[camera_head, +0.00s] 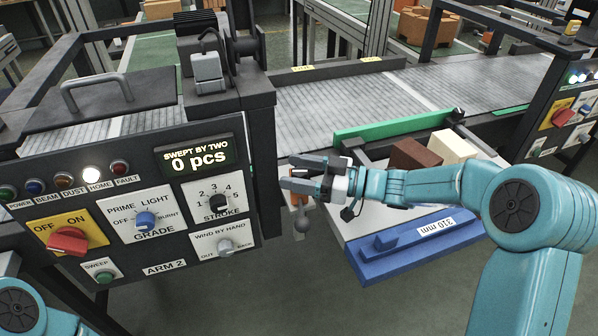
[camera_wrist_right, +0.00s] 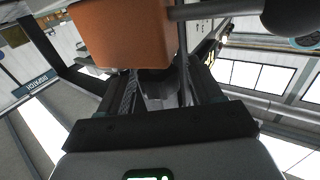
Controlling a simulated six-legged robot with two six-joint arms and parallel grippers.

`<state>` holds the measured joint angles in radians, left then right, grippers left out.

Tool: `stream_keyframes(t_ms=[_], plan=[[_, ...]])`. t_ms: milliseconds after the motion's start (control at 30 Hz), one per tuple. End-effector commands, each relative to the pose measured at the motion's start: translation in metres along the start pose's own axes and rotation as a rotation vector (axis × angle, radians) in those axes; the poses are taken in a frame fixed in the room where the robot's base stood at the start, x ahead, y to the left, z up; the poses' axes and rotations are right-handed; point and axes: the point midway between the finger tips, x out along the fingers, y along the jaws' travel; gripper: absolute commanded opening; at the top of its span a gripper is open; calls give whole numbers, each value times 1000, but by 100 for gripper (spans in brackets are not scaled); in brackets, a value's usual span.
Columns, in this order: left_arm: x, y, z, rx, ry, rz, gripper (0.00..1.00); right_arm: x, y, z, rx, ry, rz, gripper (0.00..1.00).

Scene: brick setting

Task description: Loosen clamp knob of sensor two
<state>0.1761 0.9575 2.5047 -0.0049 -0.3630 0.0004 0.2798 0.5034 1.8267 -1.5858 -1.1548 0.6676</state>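My right gripper (camera_head: 287,172) is at the right side of the dark control cabinet, pointing left, its two fingers apart. In the right wrist view its fingers (camera_wrist_right: 160,82) stand either side of a dark grey part (camera_wrist_right: 160,92); I cannot tell if they touch it or if it is the clamp knob. An orange block (camera_wrist_right: 125,35) is just beyond the fingertips, with a grey rod leading to a dark rounded end (camera_wrist_right: 292,15). No sensor label is readable. My left gripper is out of view.
The control panel (camera_head: 130,215) reads ARM 2, with knobs and a display (camera_head: 200,158) showing 0 pcs. A blue bar (camera_head: 415,245) marked 310 mm and a green bar (camera_head: 395,125) flank brown (camera_head: 412,155) and cream (camera_head: 452,146) blocks. A grey conveyor (camera_head: 350,98) runs behind.

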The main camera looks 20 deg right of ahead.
Motion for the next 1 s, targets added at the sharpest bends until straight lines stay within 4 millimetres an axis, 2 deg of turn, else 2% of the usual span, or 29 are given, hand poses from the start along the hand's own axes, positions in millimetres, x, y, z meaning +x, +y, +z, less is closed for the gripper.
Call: stream_keyframes(t_ms=[233, 500, 633, 1000], plan=[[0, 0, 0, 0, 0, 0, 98, -8, 0, 1, 1, -2, 2, 65], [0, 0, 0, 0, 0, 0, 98, -55, 1, 1, 0, -2, 4, 65], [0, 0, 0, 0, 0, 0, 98, -70, 0, 1, 1, -2, 2, 65], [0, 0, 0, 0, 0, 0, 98, -75, 0, 0, 1, -1, 0, 64]])
